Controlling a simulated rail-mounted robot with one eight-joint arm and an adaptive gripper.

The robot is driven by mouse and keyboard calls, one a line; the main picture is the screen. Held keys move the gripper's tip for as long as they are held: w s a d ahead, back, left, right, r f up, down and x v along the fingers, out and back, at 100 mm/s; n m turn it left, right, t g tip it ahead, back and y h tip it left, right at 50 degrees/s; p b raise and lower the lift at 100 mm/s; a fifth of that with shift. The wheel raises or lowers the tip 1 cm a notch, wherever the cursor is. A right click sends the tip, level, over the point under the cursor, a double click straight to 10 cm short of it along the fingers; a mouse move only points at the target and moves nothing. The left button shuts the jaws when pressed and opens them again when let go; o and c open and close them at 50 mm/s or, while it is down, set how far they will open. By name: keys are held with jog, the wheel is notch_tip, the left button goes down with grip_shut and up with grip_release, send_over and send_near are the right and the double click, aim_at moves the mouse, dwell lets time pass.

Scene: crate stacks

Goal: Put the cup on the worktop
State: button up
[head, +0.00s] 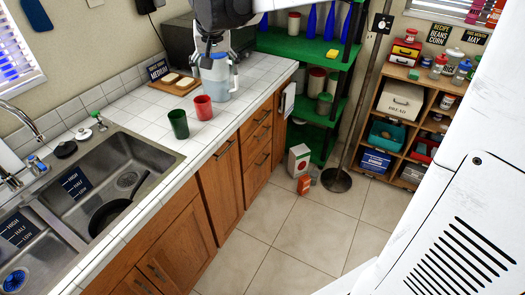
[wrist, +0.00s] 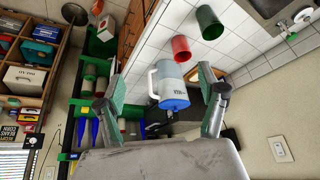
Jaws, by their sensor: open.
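A green cup (head: 178,124) and a red cup (head: 203,107) stand upright on the white tiled worktop (head: 140,113), side by side near its front edge. The red cup (wrist: 181,48) and green cup (wrist: 209,22) also show in the wrist view.
A board with bread (head: 174,83) and a microwave (head: 208,38) are at the back. Green shelves (head: 300,48) with bottles stand beyond the worktop's end.

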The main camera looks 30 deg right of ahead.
jog(key=s+f+n+t, duration=0.1)
jog(key=s+f, duration=0.3)
jog(key=s, duration=1.1)
jog(key=s+f+n+t+y, duration=0.1)
jog(key=s+f, duration=0.3)
jog(key=s, duration=1)
jog(key=shift+s+d+n, duration=0.2)
jog(key=shift+s+n, duration=0.15)
jog(key=shift+n, duration=0.35)
jog(key=shift+f, duration=0.1)
